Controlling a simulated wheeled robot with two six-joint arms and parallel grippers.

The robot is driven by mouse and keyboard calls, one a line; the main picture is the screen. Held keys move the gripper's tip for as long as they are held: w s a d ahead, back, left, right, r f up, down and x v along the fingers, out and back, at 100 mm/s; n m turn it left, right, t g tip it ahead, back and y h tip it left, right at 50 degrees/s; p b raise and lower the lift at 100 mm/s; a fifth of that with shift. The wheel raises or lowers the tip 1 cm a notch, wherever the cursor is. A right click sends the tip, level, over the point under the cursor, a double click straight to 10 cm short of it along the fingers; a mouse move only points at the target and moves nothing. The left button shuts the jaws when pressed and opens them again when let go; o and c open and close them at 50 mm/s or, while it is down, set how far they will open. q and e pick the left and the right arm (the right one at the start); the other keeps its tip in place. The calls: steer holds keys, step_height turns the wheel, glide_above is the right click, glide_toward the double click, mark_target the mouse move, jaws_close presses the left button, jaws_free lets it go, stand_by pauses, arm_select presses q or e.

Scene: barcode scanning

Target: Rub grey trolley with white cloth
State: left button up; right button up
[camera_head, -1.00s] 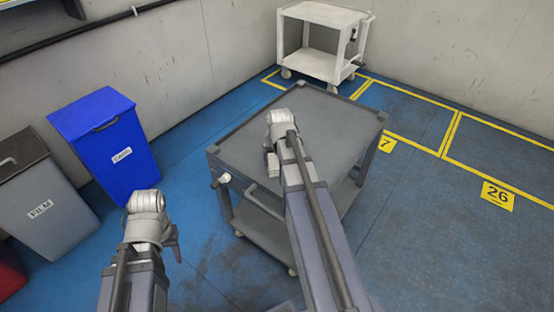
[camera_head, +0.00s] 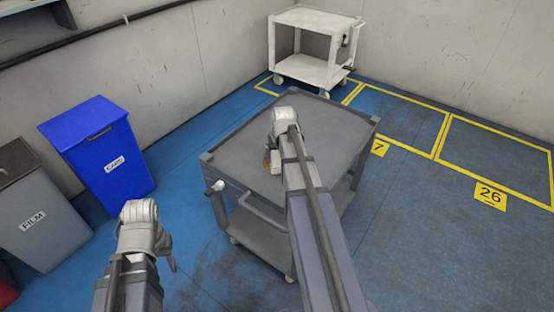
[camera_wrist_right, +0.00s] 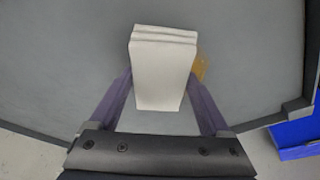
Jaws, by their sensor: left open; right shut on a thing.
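The grey trolley (camera_head: 240,148) stands in the middle of the head view, with a flat top and a lower shelf. My right gripper (camera_wrist_right: 160,88) is shut on the white cloth (camera_wrist_right: 160,60), a folded pad, over the trolley top (camera_wrist_right: 60,50). Whether the cloth touches the top I cannot tell. An orange-yellow round patch (camera_wrist_right: 201,67) shows on the top beside the cloth, partly hidden by it.
A blue bin (camera_head: 105,155) and a grey bin (camera_head: 45,220) stand at the left. A white trolley (camera_head: 305,70) stands by the back wall. Yellow-lined blue floor (camera_head: 420,200) is clear at the right. A handle (camera_head: 262,210) sits on the grey trolley's near side.

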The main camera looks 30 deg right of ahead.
mark_target(270, 171)
steer(key=shift+w+d+f, duration=0.1)
steer(key=shift+w+d, duration=0.15)
steer(key=shift+d, duration=0.3)
steer(key=shift+w+d, duration=0.25)
steer(key=shift+d, duration=0.3)
steer(key=shift+s+a, duration=0.1)
steer(key=shift+s+a, duration=0.4)
steer(key=shift+a, duration=0.45)
steer(key=shift+s+a, duration=0.35)
steer(key=shift+a, duration=0.55)
steer(key=shift+s+a, duration=0.35)
steer(key=shift+a, duration=0.5)
steer(key=shift+s+a, duration=0.35)
steer(key=shift+a, duration=0.5)
